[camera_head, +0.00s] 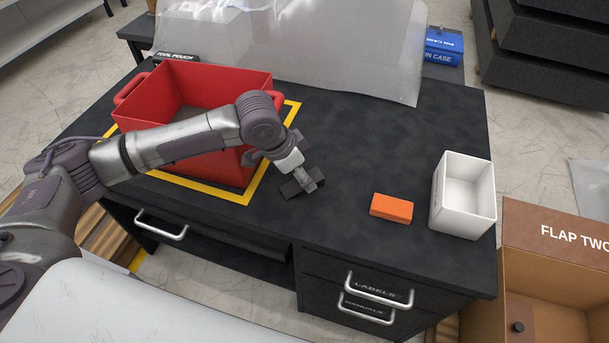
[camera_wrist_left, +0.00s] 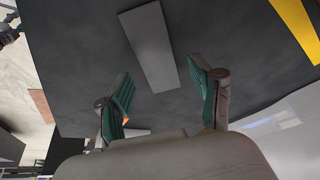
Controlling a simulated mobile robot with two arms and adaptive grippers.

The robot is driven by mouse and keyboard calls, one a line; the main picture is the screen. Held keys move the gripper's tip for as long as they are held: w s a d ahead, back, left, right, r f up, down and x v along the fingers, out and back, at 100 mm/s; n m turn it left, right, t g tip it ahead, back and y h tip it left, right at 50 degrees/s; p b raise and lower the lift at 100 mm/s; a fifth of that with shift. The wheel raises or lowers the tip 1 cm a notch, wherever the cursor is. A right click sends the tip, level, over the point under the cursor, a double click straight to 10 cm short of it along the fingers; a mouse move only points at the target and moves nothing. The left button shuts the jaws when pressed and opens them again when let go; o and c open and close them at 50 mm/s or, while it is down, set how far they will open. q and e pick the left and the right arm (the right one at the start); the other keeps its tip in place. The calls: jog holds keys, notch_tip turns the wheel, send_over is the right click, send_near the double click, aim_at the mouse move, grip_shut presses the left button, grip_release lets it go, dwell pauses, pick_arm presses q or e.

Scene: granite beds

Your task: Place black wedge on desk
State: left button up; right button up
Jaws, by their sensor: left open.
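The black wedge (camera_wrist_left: 149,45) looks like a long dark-grey block in the left wrist view, lying on the dark desk top (camera_head: 345,140). In the head view it is a small dark shape (camera_head: 291,188) beside my left gripper (camera_head: 309,179), hard to tell from the fingers. In the wrist view my left gripper (camera_wrist_left: 163,98) is open, with a green-padded finger on either side of the wedge's near end. I see no finger closed on it. My right gripper is not in view.
A red crate (camera_head: 220,79) stands inside a yellow taped outline at the left. An orange block (camera_head: 391,208) and a white open box (camera_head: 463,197) are at the right. A translucent sheet (camera_head: 330,50) hangs at the back. The desk's middle is clear.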

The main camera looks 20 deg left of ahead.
aim_at(287, 191)
pick_arm(q)
jog(key=v, duration=1)
jog(key=shift+p, duration=0.4)
jog(key=shift+f, duration=0.15)
